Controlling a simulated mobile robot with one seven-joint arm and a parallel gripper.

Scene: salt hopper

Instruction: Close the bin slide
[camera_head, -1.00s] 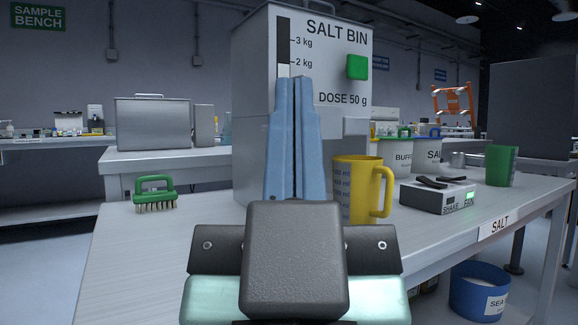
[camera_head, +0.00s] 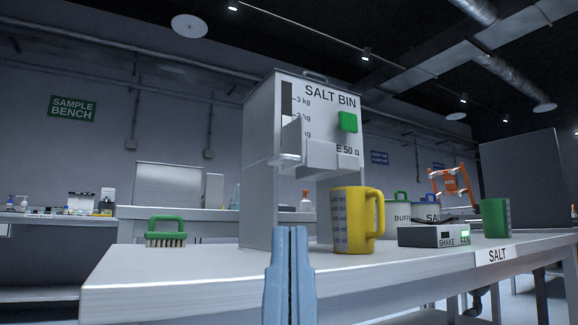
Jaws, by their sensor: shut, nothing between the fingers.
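The grey salt bin (camera_head: 262,135) stands upright on the bench, with a level scale and a green block (camera_head: 348,122) on its front. Under its label, a grey chute-like housing (camera_head: 322,157) juts forward. A pale flat lip (camera_head: 286,160) with an upright grey plate sticks out at its left; this looks like the slide, but I cannot tell how far it is open. My gripper (camera_head: 291,231) shows at bottom centre, blue fingers pointing up, shut and empty. Its tips appear below the lip in the picture, apart from it. The gripper's body is out of frame.
A yellow jug (camera_head: 352,222) stands at the bin's right front. A shake/fan box (camera_head: 433,237) and a green cup (camera_head: 495,218) are farther right. The front-left bench top (camera_head: 190,262) is clear.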

